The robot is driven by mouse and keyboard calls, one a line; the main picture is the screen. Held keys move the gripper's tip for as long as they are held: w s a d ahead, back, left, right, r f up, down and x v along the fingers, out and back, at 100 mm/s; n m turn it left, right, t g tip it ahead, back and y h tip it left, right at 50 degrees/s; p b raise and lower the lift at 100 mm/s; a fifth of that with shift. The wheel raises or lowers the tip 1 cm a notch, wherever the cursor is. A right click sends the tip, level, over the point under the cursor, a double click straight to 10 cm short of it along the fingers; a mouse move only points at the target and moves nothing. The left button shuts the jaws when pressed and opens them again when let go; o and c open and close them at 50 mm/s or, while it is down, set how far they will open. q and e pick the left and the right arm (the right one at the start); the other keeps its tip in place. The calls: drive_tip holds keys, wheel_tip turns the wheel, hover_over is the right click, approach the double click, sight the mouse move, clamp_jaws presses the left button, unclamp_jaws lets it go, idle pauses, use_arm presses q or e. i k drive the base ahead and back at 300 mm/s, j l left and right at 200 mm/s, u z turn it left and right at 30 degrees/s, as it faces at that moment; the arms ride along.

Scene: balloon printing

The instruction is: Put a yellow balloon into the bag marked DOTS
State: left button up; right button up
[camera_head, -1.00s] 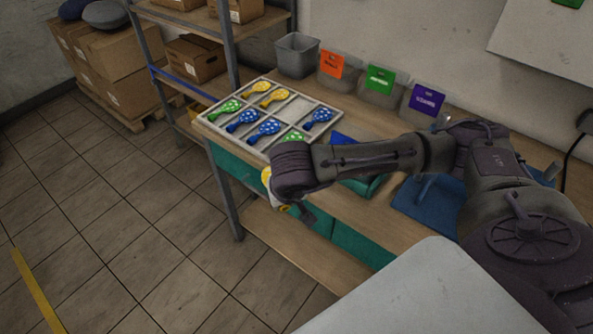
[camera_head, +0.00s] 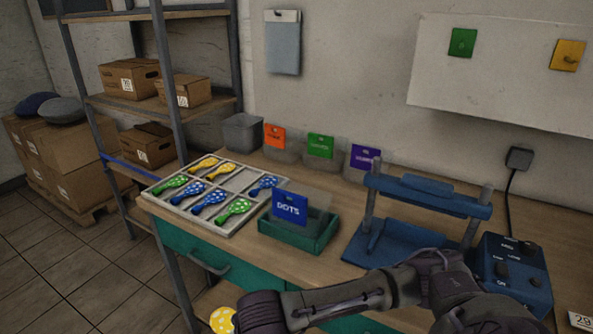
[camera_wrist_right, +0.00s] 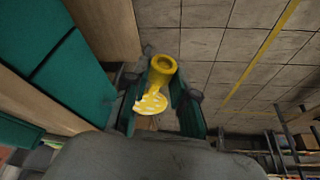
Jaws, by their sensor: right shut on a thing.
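My right gripper (camera_wrist_right: 160,95) is shut on a yellow balloon (camera_wrist_right: 150,104) with white dots, its rolled yellow neck (camera_wrist_right: 163,64) pointing away from the wrist. In the head view that balloon (camera_head: 223,319) shows at the bottom edge, in front of the bench, beside my dark right arm; the fingers there are mostly hidden. The clear bag with the blue DOTS label (camera_head: 289,208) stands upright in a green holder (camera_head: 293,237) on the bench. Two more yellow balloons (camera_head: 217,172) lie in the sorting tray (camera_head: 242,180). My left gripper is not in view.
Green and blue balloons also lie in the tray. Bags with orange, green and purple labels (camera_head: 320,146) stand along the wall beside a grey bin (camera_head: 243,132). A blue press (camera_head: 415,215) and control box (camera_head: 513,272) stand right of the DOTS bag.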

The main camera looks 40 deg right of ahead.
sight(225, 168)
drive_tip(key=k+l+z, duration=0.1)
drive_tip(key=k+z, duration=0.3)
drive_tip(key=k+l+z, duration=0.25)
drive_tip(key=k+z, duration=0.15)
drive_tip(key=k, duration=0.15)
drive_tip(key=z, duration=0.4)
drive_tip(key=i+j+z, duration=0.1)
drive_tip(key=z, duration=0.3)
drive_tip(key=j+z, duration=0.15)
drive_tip(key=z, duration=0.25)
drive_tip(key=j+z, duration=0.1)
drive_tip(key=z, duration=0.3)
drive_tip(key=j+z, duration=0.1)
drive_tip(key=z, duration=0.3)
drive_tip(key=k+j, duration=0.1)
drive_tip(key=j, duration=0.65)
drive_tip(key=k+j, duration=0.1)
drive_tip(key=j, duration=0.6)
drive_tip(key=k+j, duration=0.1)
drive_tip(key=j, duration=0.65)
drive_tip(key=k+j, duration=0.1)
drive_tip(key=j, duration=1.4)
drive_tip(key=k+j, duration=0.15)
drive_tip(key=j, duration=0.55)
drive_tip(key=k+j+z, duration=0.1)
drive_tip(key=j, duration=0.65)
drive_tip(key=k+j, duration=0.15)
drive_tip(key=j, duration=0.6)
